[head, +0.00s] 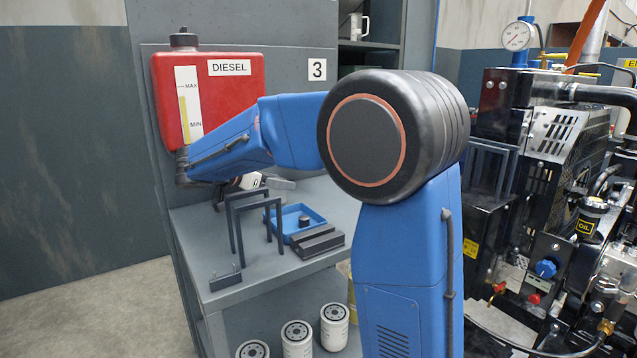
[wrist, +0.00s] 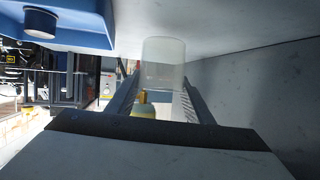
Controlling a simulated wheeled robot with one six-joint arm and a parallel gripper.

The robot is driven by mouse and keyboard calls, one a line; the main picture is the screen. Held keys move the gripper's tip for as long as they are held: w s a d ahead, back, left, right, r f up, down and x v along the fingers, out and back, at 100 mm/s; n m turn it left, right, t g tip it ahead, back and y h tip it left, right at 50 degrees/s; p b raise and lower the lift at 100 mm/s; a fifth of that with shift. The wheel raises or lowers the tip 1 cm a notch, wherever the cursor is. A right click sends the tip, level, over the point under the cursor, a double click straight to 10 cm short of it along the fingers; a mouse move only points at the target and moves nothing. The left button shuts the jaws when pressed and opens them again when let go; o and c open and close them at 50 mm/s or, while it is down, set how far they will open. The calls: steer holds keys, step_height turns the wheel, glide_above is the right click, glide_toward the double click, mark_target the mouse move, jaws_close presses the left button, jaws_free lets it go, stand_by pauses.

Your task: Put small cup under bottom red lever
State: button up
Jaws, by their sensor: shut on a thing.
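In the wrist view my gripper (wrist: 160,88) is shut on a small clear cup (wrist: 163,63), which sits between the finger ends. In the head view my gripper (head: 258,183) is low over the bench, left of my arm, and mostly hidden; I cannot make out the cup there. Two red levers show on the engine at the right of the head view: an upper one (head: 498,288) and a lower one (head: 534,298). Both are far from my gripper.
The bench (head: 200,232) bears a dark frame stand (head: 235,230), a blue tray (head: 314,222) and a dark block (head: 318,243). A red diesel tank (head: 235,95) hangs behind my gripper. White filters (head: 296,338) stand below. A metal mug (head: 357,26) is on a shelf.

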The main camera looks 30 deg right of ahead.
steer(key=d, duration=0.9)
steer(key=shift+w+d, duration=0.15)
steer(key=shift+d, duration=0.1)
steer(key=d, duration=0.1)
steer(key=d+f, duration=0.1)
steer(key=d, duration=0.1)
steer(key=shift+d, duration=0.3)
steer(key=shift+f, duration=0.3)
steer(key=shift+f, duration=0.1)
steer(key=o, duration=1.1)
steer(key=shift+a, duration=0.15)
steer(key=v, duration=0.7)
steer(key=shift+a+r, duration=0.15)
steer(key=shift+r, duration=0.1)
